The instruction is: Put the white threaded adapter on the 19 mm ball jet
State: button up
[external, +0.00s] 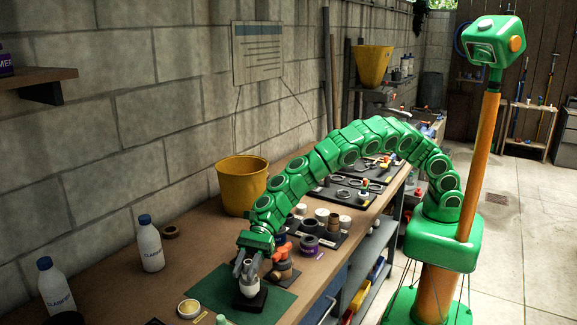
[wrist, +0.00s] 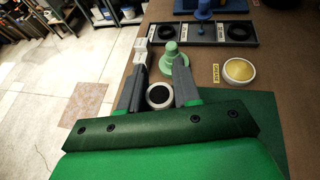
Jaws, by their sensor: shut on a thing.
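My gripper (external: 248,272) is lowered over the green mat (external: 215,284) at the near end of the bench. In the wrist view its two grey fingers (wrist: 159,90) are on either side of a round white piece (wrist: 151,94) with a dark opening, probably the white threaded adapter. The external view shows this white piece (external: 249,289) shut between the fingers, just above or on a black block (external: 251,301). I cannot tell whether they touch. I cannot pick out the 19 mm ball jet with certainty. The block's top is hidden by the piece and fingers.
An orange-handled valve (external: 283,253) stands close to the gripper's right. A pale green stepped fitting (wrist: 173,62) stands beyond the fingers in the wrist view. A yellow-topped round pot (external: 188,308), white bottles (external: 150,247) and a yellow bucket (external: 242,187) stand around the mat.

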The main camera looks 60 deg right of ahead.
jog(key=shift+f, duration=0.7)
jog(key=shift+f, duration=0.1)
jog(key=o, duration=1)
jog(key=shift+o, duration=0.2)
jog(key=shift+w+d+r, duration=0.1)
jog(key=shift+d+r, duration=0.1)
jog(key=shift+d, duration=0.05)
jog(key=v, duration=1.1)
jog(key=shift+d, duration=0.3)
